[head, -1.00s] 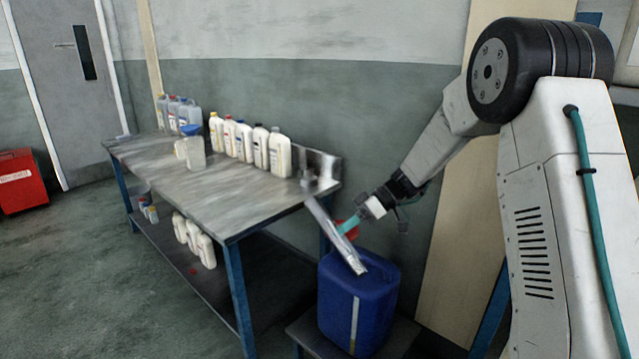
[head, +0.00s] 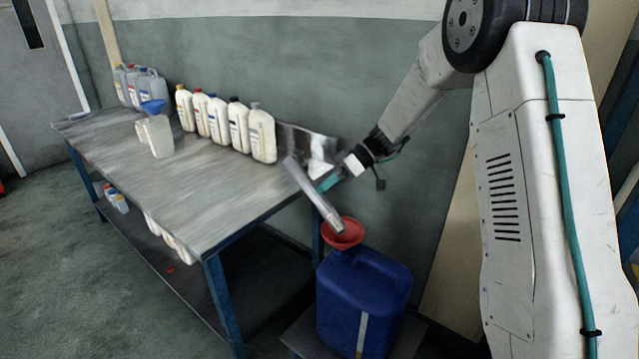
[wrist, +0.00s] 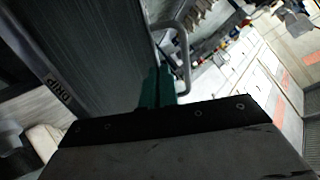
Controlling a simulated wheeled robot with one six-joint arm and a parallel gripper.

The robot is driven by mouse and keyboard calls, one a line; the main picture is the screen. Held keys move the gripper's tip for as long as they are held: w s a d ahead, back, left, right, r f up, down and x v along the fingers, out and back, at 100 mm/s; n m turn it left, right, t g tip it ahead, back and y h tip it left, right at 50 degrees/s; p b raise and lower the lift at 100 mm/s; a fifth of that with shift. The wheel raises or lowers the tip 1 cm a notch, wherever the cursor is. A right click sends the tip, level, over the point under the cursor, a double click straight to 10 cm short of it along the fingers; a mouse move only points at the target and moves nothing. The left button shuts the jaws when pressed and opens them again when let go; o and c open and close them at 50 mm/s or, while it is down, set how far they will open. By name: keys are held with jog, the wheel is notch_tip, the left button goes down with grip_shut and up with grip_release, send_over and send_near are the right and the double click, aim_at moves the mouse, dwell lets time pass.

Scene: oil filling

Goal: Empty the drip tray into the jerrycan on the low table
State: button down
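The silver drip tray (head: 315,197) is tilted steeply in the head view, its lower end at the red funnel (head: 343,235). I cannot tell whether they touch. The funnel stands upright in the mouth of the blue jerrycan (head: 340,300), which is on the low table (head: 299,335). My gripper (head: 327,184) has teal fingers shut on the tray at its side. In the wrist view, the dark tray face (wrist: 100,55) with a "DRIP" label fills the upper left, a metal handle loop (wrist: 186,60) beside the teal fingers (wrist: 155,90). Any oil inside is not visible.
A workbench (head: 190,195) stands left of the jerrycan, with several white bottles (head: 238,127) along its back and a jug with a blue funnel (head: 158,133). A metal box (head: 305,148) is at its right end. The wall is close behind. Floor is free at the left.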

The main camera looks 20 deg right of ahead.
jog(key=shift+w+d+r+y, duration=0.1)
jog(key=shift+d+r+y, duration=0.1)
jog(key=shift+d+y, duration=0.25)
jog(key=shift+s+d+r+y, duration=0.1)
jog(key=shift+d+r+y, duration=0.15)
jog(key=shift+d, duration=0.35)
jog(key=shift+w+d+r+y, duration=0.1)
jog(key=shift+d+r+y, duration=0.15)
jog(key=shift+d, duration=0.3)
dwell(1.6)
